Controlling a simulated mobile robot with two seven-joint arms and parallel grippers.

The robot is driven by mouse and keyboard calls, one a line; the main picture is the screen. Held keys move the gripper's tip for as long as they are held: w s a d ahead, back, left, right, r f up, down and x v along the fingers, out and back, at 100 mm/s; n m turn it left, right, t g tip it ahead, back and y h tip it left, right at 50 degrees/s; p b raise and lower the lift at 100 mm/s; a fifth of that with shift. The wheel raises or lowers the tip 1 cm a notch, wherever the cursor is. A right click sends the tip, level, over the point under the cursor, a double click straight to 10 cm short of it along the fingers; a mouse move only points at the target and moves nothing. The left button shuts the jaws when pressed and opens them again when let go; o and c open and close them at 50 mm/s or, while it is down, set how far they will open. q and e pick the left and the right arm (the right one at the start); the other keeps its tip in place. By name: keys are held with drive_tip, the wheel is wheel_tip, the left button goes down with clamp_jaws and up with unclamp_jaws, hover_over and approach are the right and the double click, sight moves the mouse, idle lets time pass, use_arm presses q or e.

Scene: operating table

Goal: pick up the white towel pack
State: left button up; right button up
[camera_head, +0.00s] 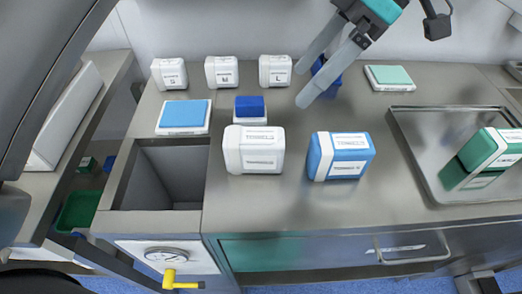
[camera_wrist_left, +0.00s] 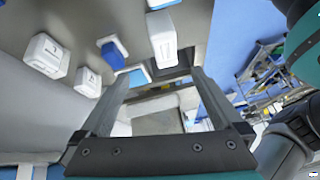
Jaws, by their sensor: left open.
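The white towel pack (camera_head: 254,151) stands upright on the steel table, in front of a small blue block. I take the white block near the top of the left wrist view (camera_wrist_left: 161,38) to be this pack. My left gripper (camera_head: 299,87) is open and empty. It hangs above the table, behind and to the right of the pack, fingers pointing down and left. In the left wrist view its fingers (camera_wrist_left: 160,90) are spread wide, with the pack beyond them and apart from them. My right gripper is not in view.
A blue-and-white pack (camera_head: 340,156) stands right of the white one. Several small white boxes (camera_head: 222,72) line the back. A sunken bin (camera_head: 165,172) lies left, a steel tray (camera_head: 425,165) right with a green pack (camera_head: 490,150). The table front is clear.

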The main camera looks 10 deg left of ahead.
sight(262, 134)
use_arm(q)
drive_tip(key=b+x, duration=0.3)
drive_tip(key=x, duration=0.4)
drive_tip(key=shift+s+a+f, duration=0.1)
drive_tip(key=shift+f, duration=0.2)
drive_tip(key=shift+b+x, duration=0.55)
drive_tip(key=shift+x, duration=0.55)
drive_tip(key=shift+s+b+x, duration=0.2)
drive_tip(key=shift+b+x, duration=0.4)
drive_tip(key=shift+x, duration=0.5)
drive_tip(key=shift+s+a+f+b, duration=0.25)
drive_tip(key=shift+s+f+b, duration=0.05)
drive_tip(key=shift+f, duration=0.25)
drive_tip(key=shift+b+x, duration=0.3)
drive_tip(key=shift+x, duration=0.5)
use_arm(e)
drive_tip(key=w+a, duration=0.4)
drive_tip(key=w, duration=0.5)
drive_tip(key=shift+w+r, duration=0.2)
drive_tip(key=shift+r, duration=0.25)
use_arm(q)
drive_tip(key=shift+c, duration=0.4)
clamp_jaws()
drive_tip(key=shift+r, duration=0.1)
